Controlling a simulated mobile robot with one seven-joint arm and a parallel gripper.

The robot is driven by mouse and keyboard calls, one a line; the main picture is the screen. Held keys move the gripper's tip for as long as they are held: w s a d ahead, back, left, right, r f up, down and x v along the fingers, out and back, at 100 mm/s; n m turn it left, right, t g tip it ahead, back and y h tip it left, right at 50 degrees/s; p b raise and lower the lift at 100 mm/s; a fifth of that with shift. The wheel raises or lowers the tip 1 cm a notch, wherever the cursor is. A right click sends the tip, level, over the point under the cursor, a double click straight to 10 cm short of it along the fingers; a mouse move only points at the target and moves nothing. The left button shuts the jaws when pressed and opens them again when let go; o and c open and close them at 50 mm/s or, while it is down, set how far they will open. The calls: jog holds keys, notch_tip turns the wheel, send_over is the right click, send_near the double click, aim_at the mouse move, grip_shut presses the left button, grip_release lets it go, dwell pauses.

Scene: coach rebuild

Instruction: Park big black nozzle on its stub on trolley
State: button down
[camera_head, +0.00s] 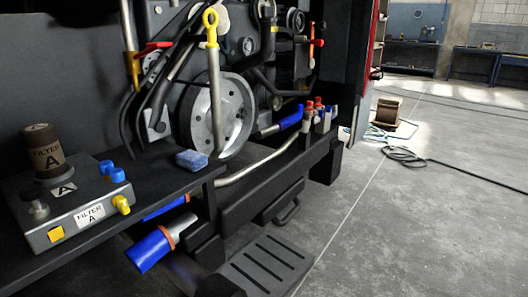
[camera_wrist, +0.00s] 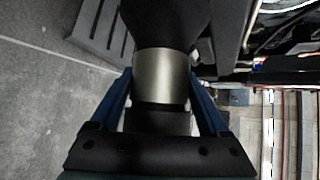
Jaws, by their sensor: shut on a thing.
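The big black nozzle (camera_wrist: 168,18) fills the top middle of the wrist view, with a dull silver collar (camera_wrist: 165,75) below its wide dark part. My gripper (camera_wrist: 162,85) has its two blue fingers on either side of the collar, shut on the nozzle. The nozzle's far end runs out of the top of the frame. My gripper cannot be made out in the head view. I cannot pick out the trolley or its stub for sure in either view.
In the head view a slotted dark step (camera_head: 262,265) lies low beside the coach's open engine bay. A dark shelf (camera_head: 165,190) holds a grey filter box (camera_head: 75,208) and a blue sponge (camera_head: 191,160). Open grey floor (camera_head: 430,210) with a cable (camera_head: 405,155) lies to the right.

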jog(key=s+d+b, duration=0.2)
jog(key=s+d, duration=0.3)
jog(key=d, duration=0.2)
jog(key=shift+d+r, duration=0.15)
jog(key=shift+r, duration=0.05)
dwell(0.7)
